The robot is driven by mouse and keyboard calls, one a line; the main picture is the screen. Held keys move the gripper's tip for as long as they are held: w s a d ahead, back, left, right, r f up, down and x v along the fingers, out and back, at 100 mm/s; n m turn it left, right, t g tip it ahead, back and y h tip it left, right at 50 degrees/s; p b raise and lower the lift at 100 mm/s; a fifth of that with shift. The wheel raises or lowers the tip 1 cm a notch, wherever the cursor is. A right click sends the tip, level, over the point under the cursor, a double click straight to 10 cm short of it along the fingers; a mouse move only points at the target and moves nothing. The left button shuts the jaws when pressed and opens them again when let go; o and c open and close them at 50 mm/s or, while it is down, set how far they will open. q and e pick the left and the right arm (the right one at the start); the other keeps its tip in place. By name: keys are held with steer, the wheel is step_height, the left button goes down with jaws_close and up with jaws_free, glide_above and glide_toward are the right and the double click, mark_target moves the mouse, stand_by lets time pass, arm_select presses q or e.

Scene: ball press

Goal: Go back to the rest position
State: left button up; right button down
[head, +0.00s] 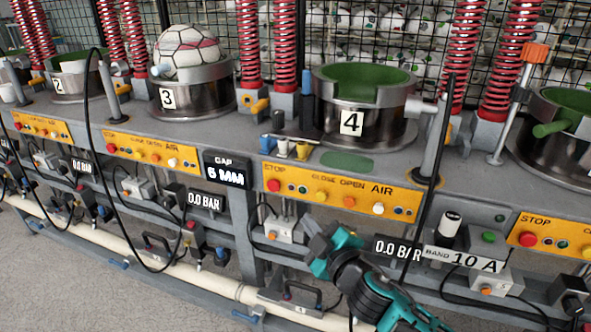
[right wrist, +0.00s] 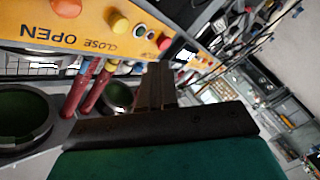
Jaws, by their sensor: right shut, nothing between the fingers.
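My right gripper (head: 318,243) shows in the head view, its teal arm coming in from the bottom right. It is shut and empty, in front of the bench below the yellow button panel (head: 340,191) of station 4. In the right wrist view the shut fingers (right wrist: 157,88) point up toward a tilted panel with CLOSE and OPEN labels (right wrist: 85,30). Whether the fingers touch anything cannot be told; they look clear of the panel in the head view. My left gripper is not in view.
Station 4's cup (head: 362,145) has a green lining and holds no ball. Station 3 (head: 203,95) holds a ball (head: 186,46). A black cable (head: 98,150) hangs at the left, and a pale pipe (head: 150,252) runs low along the frame. Grey floor (head: 60,290) lies in front.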

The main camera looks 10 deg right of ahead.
arm_select(q)
steer(key=p, duration=0.1)
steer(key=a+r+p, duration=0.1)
steer(key=p, duration=0.1)
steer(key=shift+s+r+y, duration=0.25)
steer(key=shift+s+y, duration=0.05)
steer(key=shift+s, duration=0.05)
arm_select(e)
steer(key=s+d+f+m+g, duration=0.1)
steer(key=s+f+m+g, duration=0.2)
steer(key=s+f, duration=0.4)
steer(key=s+d+f+m+g+h, duration=0.1)
steer(key=s+f+m+g, duration=0.2)
steer(key=s, duration=1.1)
step_height(320, 180, down, 5)
steer(key=m, duration=0.3)
steer(key=shift+s+f+m+h, duration=0.15)
steer(key=shift+s+m+h, duration=0.15)
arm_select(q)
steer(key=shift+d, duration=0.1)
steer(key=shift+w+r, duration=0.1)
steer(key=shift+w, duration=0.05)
